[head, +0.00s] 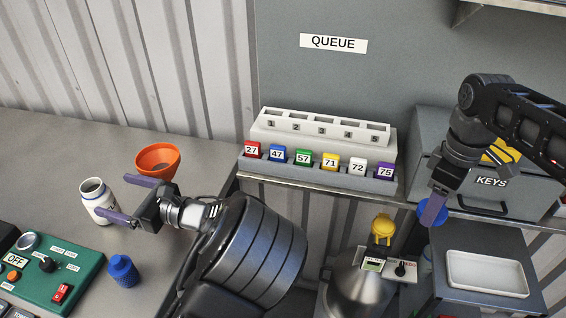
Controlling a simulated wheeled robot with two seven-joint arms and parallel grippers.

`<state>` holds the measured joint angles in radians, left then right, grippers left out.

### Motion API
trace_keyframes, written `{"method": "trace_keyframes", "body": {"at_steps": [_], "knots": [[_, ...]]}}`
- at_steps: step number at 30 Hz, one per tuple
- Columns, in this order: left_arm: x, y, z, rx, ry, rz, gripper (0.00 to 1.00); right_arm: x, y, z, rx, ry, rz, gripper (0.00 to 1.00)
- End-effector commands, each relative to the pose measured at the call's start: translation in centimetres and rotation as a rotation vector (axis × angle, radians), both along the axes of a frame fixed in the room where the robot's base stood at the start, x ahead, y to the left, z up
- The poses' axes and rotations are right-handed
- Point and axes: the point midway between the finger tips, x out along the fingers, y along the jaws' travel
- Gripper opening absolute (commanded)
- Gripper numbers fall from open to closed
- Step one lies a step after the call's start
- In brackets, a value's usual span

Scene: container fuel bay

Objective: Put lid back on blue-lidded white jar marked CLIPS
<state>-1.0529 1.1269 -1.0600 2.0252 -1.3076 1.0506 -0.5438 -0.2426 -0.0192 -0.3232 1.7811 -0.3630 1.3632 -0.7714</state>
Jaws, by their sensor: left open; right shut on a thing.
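The white jar (97,204) stands upright and uncovered on the grey counter at the left. It has a dark band near its top, and I cannot read its marking. My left gripper (127,199) is open just right of the jar, its two fingers pointing at it. One finger is behind the jar's right side and the other is in front; I cannot tell whether they touch it. My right gripper (433,208) is shut on a round blue lid (425,214), held up at the right, far from the jar. A finger hides part of the lid.
An orange funnel (158,158) stands behind my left gripper. A blue ridged container (122,272) and a green control panel (82,262) are in front. A numbered tag rack (318,172) is at centre. A KEYS box (490,196) and white tray (487,274) are near my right arm.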

Motion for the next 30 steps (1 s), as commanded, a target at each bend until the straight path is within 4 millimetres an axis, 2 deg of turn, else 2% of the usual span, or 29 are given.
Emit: {"method": "trace_keyframes", "body": {"at_steps": [1, 2, 10, 23, 26, 30], "knots": [[0.0, 0.0, -1.3, 0.0, 0.0, 0.0, 0.89, 0.0, 0.0, -1.3, 0.0, 0.0, 0.0, 0.17], [0.0, 0.0, -1.7, 0.0, 0.0, 0.0, 0.89, 0.0, 0.0, -1.7, 0.0, 0.0, 0.0, 0.17], [0.0, 0.0, -4.5, 0.0, 0.0, 0.0, 0.89, 0.0, 0.0, -4.5, 0.0, 0.0, 0.0, 0.17], [0.0, 0.1, -4.4, 0.0, 0.0, 0.0, 0.89, 0.0, 0.0, -4.4, 0.0, 0.0, 0.0, 0.17], [0.2, 0.6, -4.4, 0.0, 0.001, 0.001, 0.89, 0.0, 0.0, -4.3, 0.0, 0.0, 0.0, 0.17], [0.7, 2.3, -4.3, 0.001, 0.0, 0.003, 0.89, 0.0, 0.0, -4.1, 0.0, 0.0, 0.0, 0.17]]}}
